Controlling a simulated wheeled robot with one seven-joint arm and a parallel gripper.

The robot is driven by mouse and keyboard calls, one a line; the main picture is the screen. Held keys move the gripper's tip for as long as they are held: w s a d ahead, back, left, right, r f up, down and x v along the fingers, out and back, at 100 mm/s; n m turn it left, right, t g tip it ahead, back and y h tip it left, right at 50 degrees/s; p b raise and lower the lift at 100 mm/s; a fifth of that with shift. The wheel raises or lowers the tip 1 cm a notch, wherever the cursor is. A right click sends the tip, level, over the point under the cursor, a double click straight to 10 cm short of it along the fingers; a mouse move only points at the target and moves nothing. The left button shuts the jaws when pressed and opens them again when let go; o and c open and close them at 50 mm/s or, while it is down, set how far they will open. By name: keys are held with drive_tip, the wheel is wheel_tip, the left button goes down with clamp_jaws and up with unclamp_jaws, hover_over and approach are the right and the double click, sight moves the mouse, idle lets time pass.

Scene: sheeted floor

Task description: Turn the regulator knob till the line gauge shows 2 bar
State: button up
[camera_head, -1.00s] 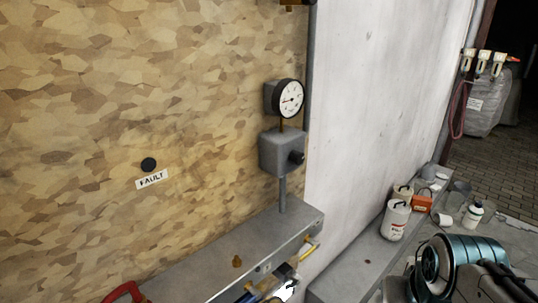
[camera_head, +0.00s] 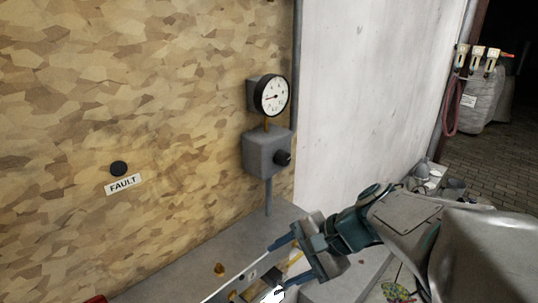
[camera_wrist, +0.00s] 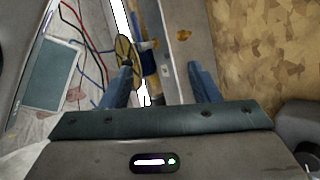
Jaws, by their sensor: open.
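The line gauge (camera_head: 271,95) is a round white dial with a black rim, upright on the chipboard wall. Its needle points to the left side, but the numbers are too small to read. Below it is a grey regulator box (camera_head: 264,152) with a black regulator knob (camera_head: 282,158) on its right face. My gripper (camera_head: 276,268) is open and empty, below the knob and apart from it, over the edge of the grey shelf. In the wrist view my two blue fingers (camera_wrist: 164,82) stand wide apart. Neither knob nor gauge shows there.
A grey shelf (camera_head: 175,268) runs under the regulator with a small brass piece (camera_head: 218,268) on it. A black button (camera_head: 119,168) sits above a FAULT label (camera_head: 123,184). In the wrist view, a yellow disc (camera_wrist: 125,50) and pipework lie beside the fingers.

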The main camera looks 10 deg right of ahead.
drive_tip(key=w+d+r+m+t+y, duration=0.3)
drive_tip(key=w+d+r+m+t, duration=0.15)
drive_tip(key=w+m, duration=0.35)
drive_tip(key=m+t+b, duration=0.1)
drive_tip(key=m+t, duration=0.5)
drive_tip(key=t, duration=0.1)
approach(287, 160)
drive_tip(key=p+x, duration=0.3)
drive_tip(key=x, duration=0.6)
drive_tip(key=shift+w+a, duration=0.15)
drive_tip(key=shift+w, duration=0.05)
drive_tip(key=c, duration=1)
